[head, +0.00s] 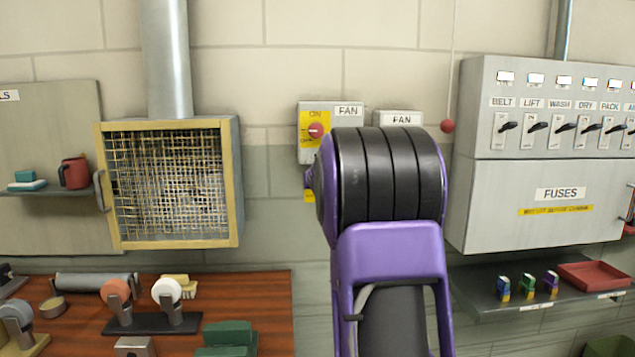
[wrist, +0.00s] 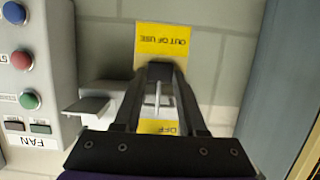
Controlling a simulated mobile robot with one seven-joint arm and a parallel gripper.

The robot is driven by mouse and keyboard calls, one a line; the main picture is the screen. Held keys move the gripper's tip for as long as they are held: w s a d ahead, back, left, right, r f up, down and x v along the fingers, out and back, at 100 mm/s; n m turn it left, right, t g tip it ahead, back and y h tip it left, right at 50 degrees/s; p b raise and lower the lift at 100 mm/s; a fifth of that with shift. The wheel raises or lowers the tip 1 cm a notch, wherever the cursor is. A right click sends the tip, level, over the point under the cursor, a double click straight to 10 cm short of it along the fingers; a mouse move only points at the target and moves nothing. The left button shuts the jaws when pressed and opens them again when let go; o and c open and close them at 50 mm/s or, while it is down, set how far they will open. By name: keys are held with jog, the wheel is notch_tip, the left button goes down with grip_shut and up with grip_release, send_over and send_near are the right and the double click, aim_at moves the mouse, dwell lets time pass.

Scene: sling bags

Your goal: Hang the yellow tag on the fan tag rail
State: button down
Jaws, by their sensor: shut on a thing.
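In the wrist view, my gripper (wrist: 160,72) is shut on the yellow tag (wrist: 163,42). Its "OUT OF USE" lettering appears upside down beyond the fingertips. Another yellow patch lettered "OFF" (wrist: 158,127) shows between the fingers; I cannot tell whether it is separate. A grey bracket (wrist: 86,106), perhaps the fan tag rail, juts out left of the fingers beside the grey FAN button box (wrist: 28,70). I cannot tell whether the tag touches it. In the head view my arm hides the gripper and most of the area below the FAN boxes; a yellow bit (head: 309,196) shows at its left edge.
In the head view, a FAN isolator box (head: 316,130) and a second FAN box (head: 399,118) are on the wall. A mesh-fronted cabinet (head: 236,180) is left, the fuse cabinet (head: 500,210) right.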

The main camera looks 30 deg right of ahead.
grip_release()
dwell(0.4)
jog(key=s+a+b, duration=0.3)
jog(key=s, duration=0.3)
jog(key=shift+s, duration=0.2)
dwell(0.6)
dwell(0.5)
